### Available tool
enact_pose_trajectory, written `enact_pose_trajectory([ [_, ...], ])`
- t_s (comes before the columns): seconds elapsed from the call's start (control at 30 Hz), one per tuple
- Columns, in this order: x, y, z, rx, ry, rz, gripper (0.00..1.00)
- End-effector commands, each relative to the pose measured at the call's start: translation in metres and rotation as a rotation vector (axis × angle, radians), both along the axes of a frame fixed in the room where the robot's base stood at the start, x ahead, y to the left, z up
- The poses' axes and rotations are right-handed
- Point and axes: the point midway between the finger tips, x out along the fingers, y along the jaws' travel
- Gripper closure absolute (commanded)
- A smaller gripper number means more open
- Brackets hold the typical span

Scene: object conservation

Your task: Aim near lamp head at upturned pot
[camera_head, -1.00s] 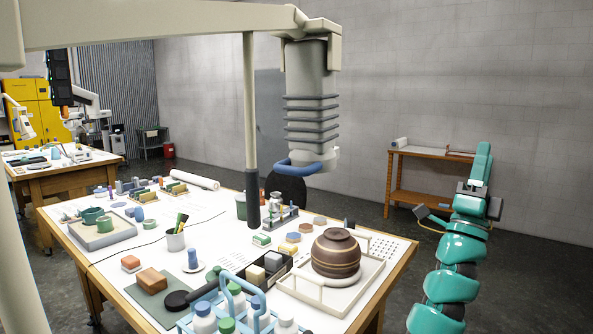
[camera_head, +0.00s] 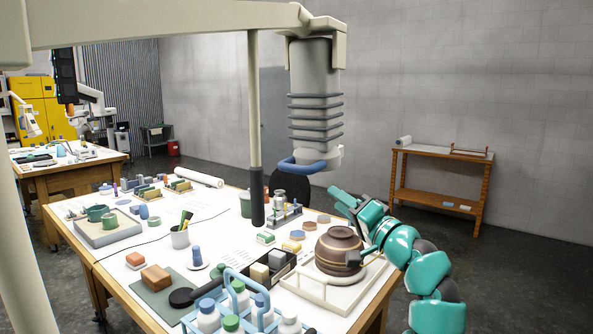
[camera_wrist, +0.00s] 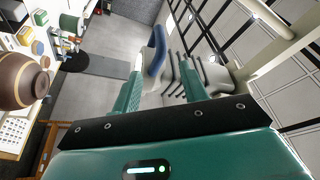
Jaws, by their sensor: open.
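The near lamp head (camera_head: 315,115) is a grey ribbed cylinder hanging from a cream overhead arm, with a blue handle (camera_head: 303,166) at its lower end. The brown striped upturned pot (camera_head: 334,248) sits on a white tray (camera_head: 317,294) at the table's right side. My gripper (camera_head: 342,196) is open and empty, below and right of the lamp head, above the pot's right side, its fingers pointing up-left. In the wrist view the blue handle (camera_wrist: 156,50) lies beyond my fingers (camera_wrist: 160,70), apart from them. The pot (camera_wrist: 20,80) shows at the left edge.
A dark-ended vertical pole (camera_head: 256,140) stands left of the lamp. The table (camera_head: 120,245) is crowded with a bottle carrier (camera_head: 240,310), a black compartment box (camera_head: 268,268), cups and small blocks. A wooden shelf (camera_head: 440,185) stands at the back right, with open floor before it.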

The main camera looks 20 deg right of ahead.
Motion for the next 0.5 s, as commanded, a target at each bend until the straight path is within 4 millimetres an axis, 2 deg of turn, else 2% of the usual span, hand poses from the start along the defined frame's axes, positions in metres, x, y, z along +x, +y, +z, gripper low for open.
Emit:
enact_pose_trajectory([
  [0.5, 0.080, 0.025, 0.023, -0.002, -0.001, -0.001, 0.57],
])
